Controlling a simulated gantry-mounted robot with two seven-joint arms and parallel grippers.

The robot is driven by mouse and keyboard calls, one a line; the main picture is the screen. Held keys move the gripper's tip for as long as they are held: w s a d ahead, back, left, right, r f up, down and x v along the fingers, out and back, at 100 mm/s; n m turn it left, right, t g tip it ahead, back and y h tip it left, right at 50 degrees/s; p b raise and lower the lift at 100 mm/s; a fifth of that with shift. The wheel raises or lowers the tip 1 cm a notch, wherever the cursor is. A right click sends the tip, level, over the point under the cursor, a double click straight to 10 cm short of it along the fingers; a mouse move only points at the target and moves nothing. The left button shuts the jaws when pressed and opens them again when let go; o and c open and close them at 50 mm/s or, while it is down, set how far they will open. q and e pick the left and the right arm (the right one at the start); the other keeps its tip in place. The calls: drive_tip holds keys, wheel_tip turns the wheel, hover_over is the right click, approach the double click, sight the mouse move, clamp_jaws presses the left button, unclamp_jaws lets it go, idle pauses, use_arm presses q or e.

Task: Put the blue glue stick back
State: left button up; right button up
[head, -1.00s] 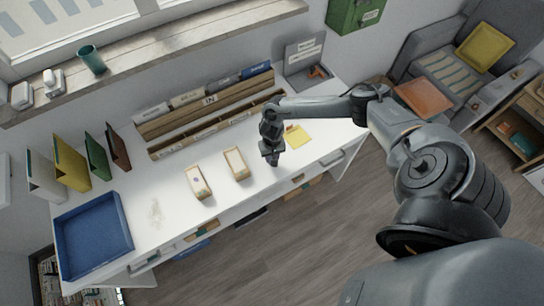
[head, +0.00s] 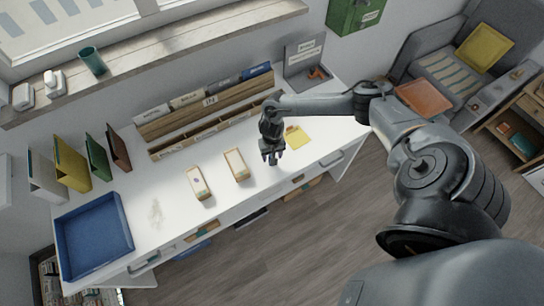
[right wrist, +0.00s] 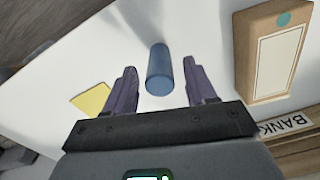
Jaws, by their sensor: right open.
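The blue glue stick (right wrist: 158,70) is a plain blue cylinder on the white desk in the right wrist view. It lies in the gap between the fingers of my right gripper (right wrist: 161,88), close to their tips, with white desk showing on both sides of it. The fingers are apart and do not visibly touch it. In the head view my right gripper (head: 272,158) points down near the desk's front edge, and I cannot make out the glue stick there. My left gripper is out of view.
Two tan boxes (head: 235,165) (head: 199,183) stand left of my right gripper. A yellow note (head: 298,139) is to its right. A labelled wooden organizer (head: 205,115) runs along the back. A blue tray (head: 93,237) and upright folders (head: 71,163) are at the left.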

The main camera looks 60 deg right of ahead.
wheel_tip(320, 180, up, 9)
drive_tip(key=shift+r+p, duration=0.2)
drive_tip(key=shift+p, duration=0.5)
drive_tip(key=shift+w+a, duration=0.1)
drive_tip(key=shift+a, duration=0.3)
drive_tip(key=w+a+n+t+y, duration=0.2)
drive_tip(key=a+n+t, duration=0.55)
drive_tip(key=a, duration=1.85)
drive_tip(key=s+a+r+n+g, duration=0.1)
drive_tip(key=s+a+r+n, duration=0.2)
drive_tip(key=r, duration=0.1)
drive_tip(key=s+d+r+g+h, duration=0.1)
drive_tip(key=s+d+r, duration=0.1)
drive_tip(key=s, duration=0.3)
drive_tip(key=s+d+r+g, duration=0.2)
drive_tip(key=s+d+r, duration=0.1)
drive_tip(key=s, duration=0.3)
drive_tip(key=shift+d+n+h, duration=0.35)
drive_tip(key=shift+n+h, duration=0.05)
drive_tip(key=shift+n, duration=0.05)
